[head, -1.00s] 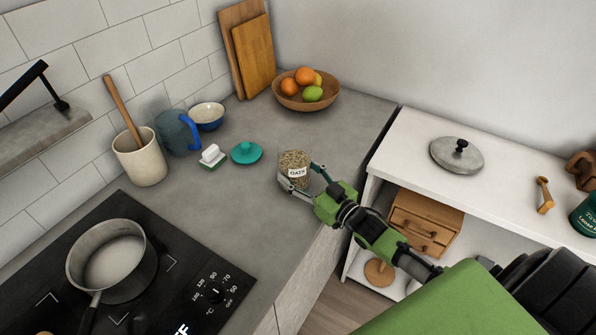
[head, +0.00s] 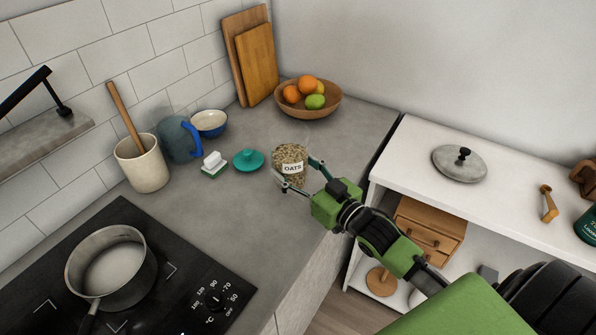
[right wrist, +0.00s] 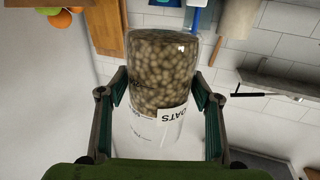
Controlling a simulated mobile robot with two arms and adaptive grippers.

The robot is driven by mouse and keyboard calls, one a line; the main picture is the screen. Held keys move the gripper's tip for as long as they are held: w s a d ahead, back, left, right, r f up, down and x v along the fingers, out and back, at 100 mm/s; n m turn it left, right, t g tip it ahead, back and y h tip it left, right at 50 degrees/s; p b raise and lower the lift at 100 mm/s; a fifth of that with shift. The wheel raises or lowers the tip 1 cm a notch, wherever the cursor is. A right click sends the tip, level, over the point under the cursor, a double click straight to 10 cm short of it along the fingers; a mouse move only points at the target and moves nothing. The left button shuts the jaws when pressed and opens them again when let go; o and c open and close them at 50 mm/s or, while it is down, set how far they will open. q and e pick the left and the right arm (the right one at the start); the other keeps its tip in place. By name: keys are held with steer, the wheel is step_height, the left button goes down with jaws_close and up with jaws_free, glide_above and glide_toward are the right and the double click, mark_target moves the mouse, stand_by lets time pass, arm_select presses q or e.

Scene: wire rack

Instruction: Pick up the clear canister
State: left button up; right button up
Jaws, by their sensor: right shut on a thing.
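In the right wrist view the canister (right wrist: 163,75) stands between the two fingers (right wrist: 160,96) and appears upside down, as does the whole view. It appears raised a little off the counter, though its base is partly hidden by the gripper. My left gripper is not in view.
A teal lid (head: 249,160) and a white-and-green sponge or brush (head: 214,164) lie left of the canister. A fruit bowl (head: 308,106) stands behind it. A pot (head: 112,265) sits on the cooktop at front left. A white shelf unit (head: 410,150) is at right.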

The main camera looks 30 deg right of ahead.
steer(key=s+a+r+b, duration=0.1)
steer(key=s+a+r, duration=0.3)
steer(key=s+a, duration=0.2)
steer(key=shift+s+a+r+b, duration=0.15)
steer(key=shift+a+b, duration=0.15)
steer(key=shift+b, duration=0.05)
stand_by(1.0)
